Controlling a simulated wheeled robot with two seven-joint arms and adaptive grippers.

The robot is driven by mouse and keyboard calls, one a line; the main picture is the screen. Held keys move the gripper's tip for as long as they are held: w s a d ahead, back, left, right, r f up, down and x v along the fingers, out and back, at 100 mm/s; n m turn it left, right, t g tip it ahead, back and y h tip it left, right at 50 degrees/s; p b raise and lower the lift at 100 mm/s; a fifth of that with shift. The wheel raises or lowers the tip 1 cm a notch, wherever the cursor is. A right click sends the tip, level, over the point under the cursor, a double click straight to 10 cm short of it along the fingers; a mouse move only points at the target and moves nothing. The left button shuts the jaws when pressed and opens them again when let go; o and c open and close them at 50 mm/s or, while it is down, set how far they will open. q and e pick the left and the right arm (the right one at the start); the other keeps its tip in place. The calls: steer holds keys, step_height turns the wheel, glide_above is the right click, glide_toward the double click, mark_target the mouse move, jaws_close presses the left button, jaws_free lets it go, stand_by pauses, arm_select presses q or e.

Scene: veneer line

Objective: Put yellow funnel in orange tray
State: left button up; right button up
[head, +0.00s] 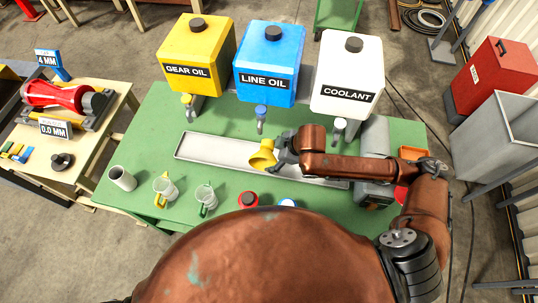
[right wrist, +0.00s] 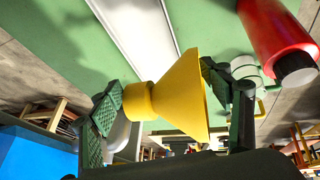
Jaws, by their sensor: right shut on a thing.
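The yellow funnel (head: 262,155) is held by my right gripper (head: 278,155) above the long metal drip channel on the green table. In the right wrist view the funnel (right wrist: 180,97) lies sideways between the two green-padded fingers of the right gripper (right wrist: 160,97), its wide mouth towards the right finger. An orange tray (head: 412,152) shows at the right end of the table, largely hidden behind my right arm. My left gripper is not in view.
Yellow (head: 197,55), blue (head: 270,62) and white (head: 347,72) oil containers stand along the back with taps. A grey cup (head: 122,178) and two measuring jugs (head: 166,190) stand at front left. A grey machine (head: 374,142) stands near the orange tray.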

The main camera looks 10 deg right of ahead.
steer(key=f+b, duration=0.1)
steer(key=f, duration=0.1)
steer(key=f+b, duration=0.1)
steer(key=b, duration=0.1)
steer(key=f+b, duration=0.1)
steer(key=f, duration=0.1)
steer(key=shift+w+f+b, duration=0.3)
steer(key=shift+f, duration=0.05)
steer(key=shift+c, duration=0.2)
steer(key=b, duration=0.1)
glide_above(273, 178)
step_height(273, 178, down, 6)
steer(key=shift+f, duration=2.45)
steer(key=o, duration=1.3)
